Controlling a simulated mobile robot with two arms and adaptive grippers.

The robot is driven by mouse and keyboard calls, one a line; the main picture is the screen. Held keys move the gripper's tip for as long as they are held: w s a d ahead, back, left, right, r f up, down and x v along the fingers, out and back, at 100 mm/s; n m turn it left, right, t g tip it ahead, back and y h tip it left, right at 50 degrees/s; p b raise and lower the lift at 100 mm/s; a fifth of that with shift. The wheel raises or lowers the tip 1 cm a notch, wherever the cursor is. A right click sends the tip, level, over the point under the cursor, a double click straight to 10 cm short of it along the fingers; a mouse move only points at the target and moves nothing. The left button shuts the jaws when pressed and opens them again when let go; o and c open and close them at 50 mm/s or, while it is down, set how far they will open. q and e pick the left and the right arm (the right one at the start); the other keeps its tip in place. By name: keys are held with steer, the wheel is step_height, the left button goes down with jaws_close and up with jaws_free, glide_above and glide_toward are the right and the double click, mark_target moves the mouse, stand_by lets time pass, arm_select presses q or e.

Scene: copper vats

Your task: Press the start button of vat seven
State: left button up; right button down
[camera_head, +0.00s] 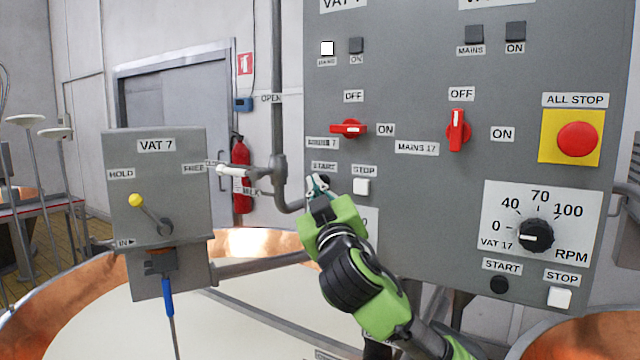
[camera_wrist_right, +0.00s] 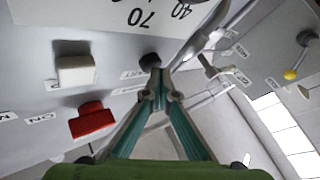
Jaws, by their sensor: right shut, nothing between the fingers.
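The grey control panel (camera_head: 420,200) fills the right of the head view. Vat seven's black start button (camera_head: 323,179) is under a START label, left of the white stop button (camera_head: 361,187). My right gripper (camera_head: 317,186) is shut and empty, its tips right at the start button and partly covering it. In the right wrist view the black button (camera_wrist_right: 150,60) is just beyond the joined fingertips (camera_wrist_right: 158,84); I cannot tell whether they touch. The red mains 7 switch (camera_head: 348,129) lies horizontal towards ON. The lamp (camera_head: 327,48) above is white, the ON lamp (camera_head: 356,45) dark. My left gripper is out of view.
The VAT 7 box (camera_head: 157,190) with a yellow-knobbed lever stands left. A pipe (camera_head: 278,150) with a valve handle runs beside the panel. Vat 17's start button (camera_head: 499,284) and the red all-stop button (camera_head: 577,139) are at right. A copper vat (camera_head: 60,290) is below.

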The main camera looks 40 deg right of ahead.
steer(key=shift+d, duration=0.25)
steer(key=shift+a, duration=0.15)
stand_by(0.4)
steer(key=shift+s+a, duration=0.3)
steer(key=shift+a, duration=0.35)
steer(key=shift+s+a+p, duration=0.1)
steer(key=shift+s+a, duration=0.25)
steer(key=shift+a, duration=0.4)
steer(key=shift+s+a+p, duration=0.15)
steer(key=shift+s+a, duration=0.15)
steer(key=shift+a, duration=0.5)
steer(key=shift+s+a+p, duration=0.1)
steer(key=shift+s+a, duration=0.25)
steer(key=shift+a, duration=0.4)
steer(key=shift+f, duration=0.1)
